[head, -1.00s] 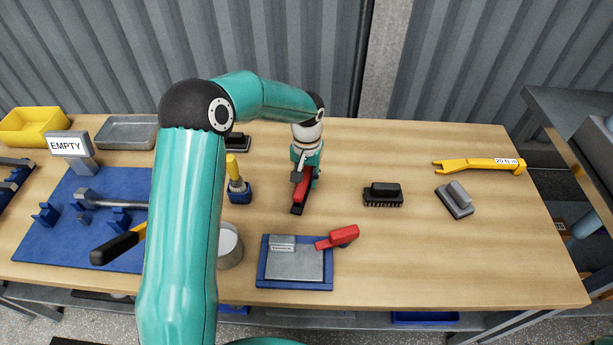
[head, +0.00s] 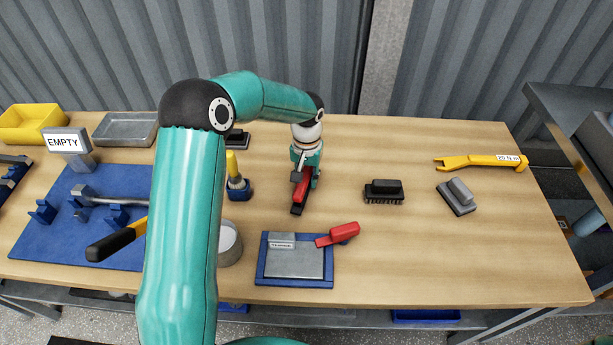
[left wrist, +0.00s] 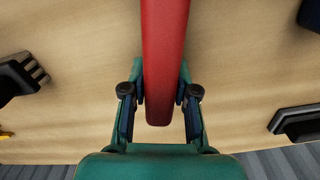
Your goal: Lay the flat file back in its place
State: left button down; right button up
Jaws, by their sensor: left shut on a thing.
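My left gripper (head: 301,180) is shut on a red-handled tool (head: 299,198) over the middle of the table. In the left wrist view, my left gripper (left wrist: 160,105) has its fingers on both sides of the long red handle (left wrist: 164,60). The tool's far end runs out of that view; in the head view its near end is dark. I cannot tell for sure that it is the flat file. A blue mat (head: 60,245) with several blue holders lies at the left, with a grey "EMPTY" sign (head: 67,141) at its back. My right gripper is not in view.
A black-and-yellow handle (head: 112,246) and a grey shaft (head: 115,199) lie on the mat, partly behind my arm. Brushes (head: 384,190) and a yellow wrench (head: 480,162) lie right. The front right table is clear.

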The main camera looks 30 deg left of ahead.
pick_arm(q)
jog(key=shift+f, duration=0.1)
dwell(0.3)
jog(key=shift+f+b, duration=0.5)
jog(key=shift+b, duration=0.1)
jog(key=shift+f, duration=0.15)
dwell(0.4)
grip_release()
dwell(0.5)
dwell(0.4)
jog(key=shift+r+p, duration=2.7)
jog(key=shift+r, duration=1.85)
